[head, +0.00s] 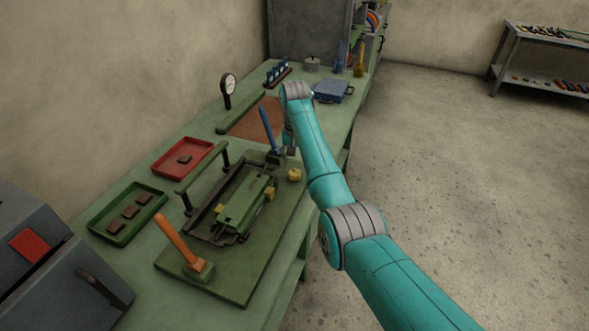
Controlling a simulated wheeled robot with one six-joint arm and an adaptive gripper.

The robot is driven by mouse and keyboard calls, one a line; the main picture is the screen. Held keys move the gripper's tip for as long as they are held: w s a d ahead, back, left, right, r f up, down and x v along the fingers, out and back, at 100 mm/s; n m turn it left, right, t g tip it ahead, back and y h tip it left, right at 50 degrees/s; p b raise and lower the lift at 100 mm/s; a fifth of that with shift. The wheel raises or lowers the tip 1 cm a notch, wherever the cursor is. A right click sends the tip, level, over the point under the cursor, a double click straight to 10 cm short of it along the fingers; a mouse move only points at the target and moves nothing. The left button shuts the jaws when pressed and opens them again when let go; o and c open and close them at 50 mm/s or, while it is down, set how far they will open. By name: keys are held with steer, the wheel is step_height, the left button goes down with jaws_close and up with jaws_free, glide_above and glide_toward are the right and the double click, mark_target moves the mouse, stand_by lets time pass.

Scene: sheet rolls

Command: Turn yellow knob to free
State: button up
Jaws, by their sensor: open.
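A small round yellow knob (294,175) sits at the right edge of the green sheet-roll machine's base plate (233,283), toward the far end. A second yellow part (270,193) shows at the side of the green carriage (243,203). My gripper (290,149) hangs down from my teal arm just beyond the knob, small and partly hidden by the arm. It is open and holds nothing that I can see. It appears apart from the knob. Any marking for the knob's free position is too small to read.
A blue lever (268,128) stands close left of my gripper, and an orange lever (181,240) stands at the near end. A red tray (203,146) and a green tray (109,236) hold dark pieces. A blue case (334,91) lies farther back. The floor at right is clear.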

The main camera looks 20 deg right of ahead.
mark_target(295, 172)
steer(key=shift+f, duration=1.95)
steer(key=shift+c, duration=0.2)
steer(key=c, duration=1.1)
